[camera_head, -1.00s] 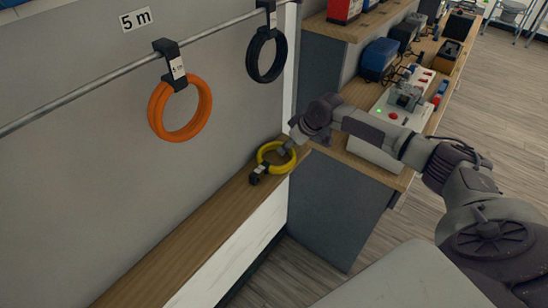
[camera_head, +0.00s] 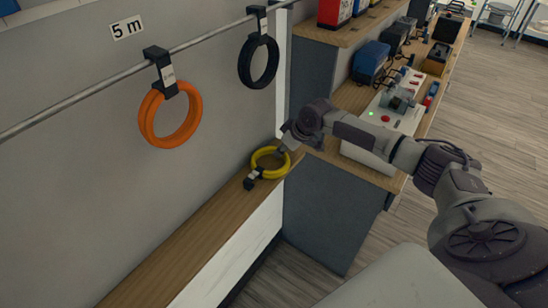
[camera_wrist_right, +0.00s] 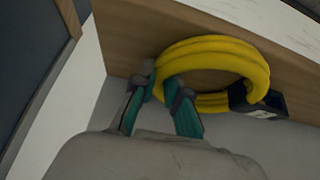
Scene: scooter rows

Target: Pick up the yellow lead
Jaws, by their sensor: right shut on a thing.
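The yellow lead (camera_head: 272,175) is coiled in a ring at the wooden ledge (camera_head: 190,238) along the wall, with a black connector block on its near left side. It also shows in the right wrist view (camera_wrist_right: 215,48). My right gripper (camera_head: 285,149) is at the ring's upper right side. In the right wrist view my right gripper (camera_wrist_right: 161,82) has its two fingers closed around the left side of the coil. I cannot tell whether the coil still touches the ledge. My left gripper is out of view.
An orange lead (camera_head: 150,125) and a black lead (camera_head: 245,67) hang from a wall rail (camera_head: 105,86). A grey cabinet (camera_head: 325,210) and a workbench with several devices stand to the right. Open floor (camera_head: 490,110) lies beyond.

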